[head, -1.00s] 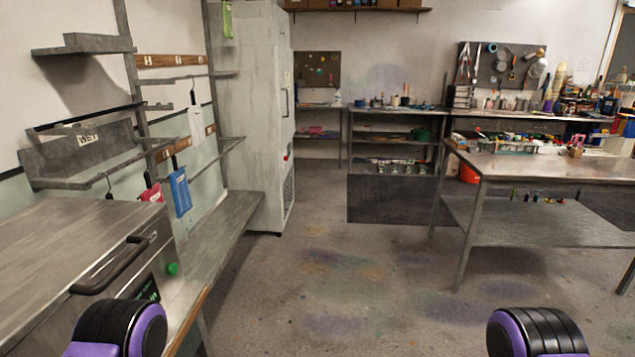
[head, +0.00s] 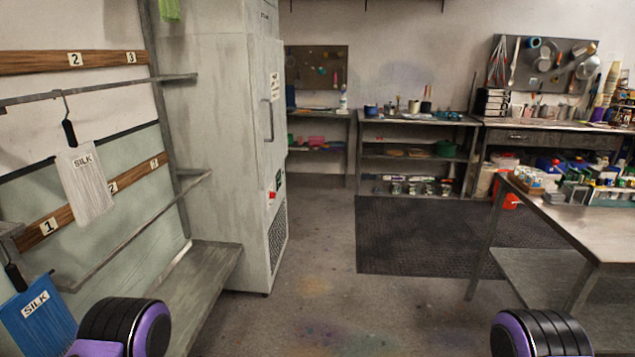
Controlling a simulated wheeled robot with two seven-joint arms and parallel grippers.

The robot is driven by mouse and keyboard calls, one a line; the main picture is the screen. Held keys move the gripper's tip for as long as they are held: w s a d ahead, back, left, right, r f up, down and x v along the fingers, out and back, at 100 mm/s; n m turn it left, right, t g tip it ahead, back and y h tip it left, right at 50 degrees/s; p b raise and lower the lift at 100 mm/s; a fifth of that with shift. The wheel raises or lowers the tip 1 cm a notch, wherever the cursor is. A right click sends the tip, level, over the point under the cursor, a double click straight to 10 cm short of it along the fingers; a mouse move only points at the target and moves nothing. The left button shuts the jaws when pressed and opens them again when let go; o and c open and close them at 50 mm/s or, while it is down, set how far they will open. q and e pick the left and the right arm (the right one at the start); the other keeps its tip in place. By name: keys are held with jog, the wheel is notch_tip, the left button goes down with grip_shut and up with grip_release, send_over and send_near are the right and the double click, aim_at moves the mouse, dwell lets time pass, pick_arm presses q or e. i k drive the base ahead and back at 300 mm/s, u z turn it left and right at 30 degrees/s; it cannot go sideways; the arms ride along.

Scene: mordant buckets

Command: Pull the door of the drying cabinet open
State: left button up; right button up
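The drying cabinet (head: 215,130) is a tall, pale grey unit standing left of centre in the head view. Its door (head: 270,165) faces right and is seen at a steep angle. The door looks closed, with a vertical bar handle (head: 269,121) on it. A red and a green mark and a dark vent grille sit lower on that face. Only black and purple parts of my two arms show at the bottom left and bottom right. Neither gripper's fingers are in view, and nothing of mine touches the cabinet.
A low grey bench (head: 205,290) runs along the left wall up to the cabinet. Rails with hanging SILK tags (head: 85,185) are above it. A metal table (head: 590,225) stands at right. The floor (head: 330,310) ahead is clear; a dark mat (head: 450,235) lies before the back shelves.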

aim_at(267, 54)
jog(key=u, duration=0.25)
jog(key=i, duration=2.5)
jog(key=z, duration=0.8)
